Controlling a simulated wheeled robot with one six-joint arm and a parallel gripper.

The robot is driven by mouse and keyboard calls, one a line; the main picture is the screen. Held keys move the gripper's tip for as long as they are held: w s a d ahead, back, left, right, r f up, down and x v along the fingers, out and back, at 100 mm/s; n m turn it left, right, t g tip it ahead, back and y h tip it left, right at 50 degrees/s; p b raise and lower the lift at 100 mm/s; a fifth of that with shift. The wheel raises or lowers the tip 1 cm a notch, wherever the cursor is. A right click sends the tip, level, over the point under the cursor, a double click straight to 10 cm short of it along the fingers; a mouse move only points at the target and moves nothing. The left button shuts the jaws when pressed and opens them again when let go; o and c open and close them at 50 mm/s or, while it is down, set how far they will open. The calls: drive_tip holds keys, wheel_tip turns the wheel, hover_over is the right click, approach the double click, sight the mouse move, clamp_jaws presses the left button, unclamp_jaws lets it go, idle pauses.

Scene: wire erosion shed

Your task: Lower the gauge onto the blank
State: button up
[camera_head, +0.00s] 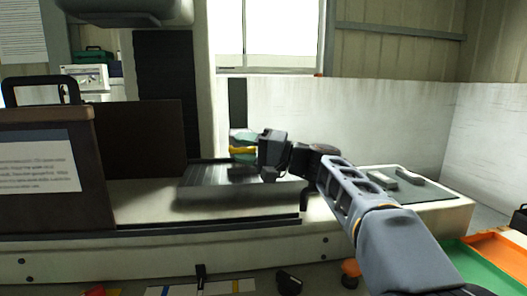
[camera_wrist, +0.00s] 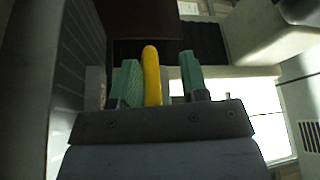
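A yellow rounded piece (camera_head: 242,150), which I take to be the gauge, is between the green fingers of my gripper (camera_head: 244,148). In the wrist view the yellow piece (camera_wrist: 152,76) stands close to the left finger, with a gap to the right finger, so my gripper (camera_wrist: 161,80) looks open around it. In the head view my gripper reaches left above the machine bed, over or behind a dark flat slab (camera_head: 225,180). I cannot tell whether the slab is the blank, or whether the yellow piece touches anything below.
A dark box with a notice (camera_head: 40,163) stands at the left. Small grey pieces (camera_head: 383,180) lie on the bed's right end. A white wall (camera_head: 390,115) closes the back. Orange and green trays (camera_head: 497,252) are at lower right.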

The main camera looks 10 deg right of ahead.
drive_tip(key=p+v, duration=0.1)
drive_tip(key=v, duration=1.2)
drive_tip(key=shift+d+p, duration=0.2)
drive_tip(key=shift+p, duration=0.1)
drive_tip(key=s+a+m+g+h+p, duration=0.3)
drive_tip(key=s+h+p, duration=0.5)
drive_tip(key=p, duration=0.9)
drive_tip(key=s+d+n+h+p, duration=0.4)
drive_tip(key=s+h+p, duration=0.5)
drive_tip(key=p, duration=0.6)
drive_tip(key=shift+d+r+h, duration=0.35)
drive_tip(key=shift+d+h, duration=0.25)
drive_tip(key=shift+d, duration=0.2)
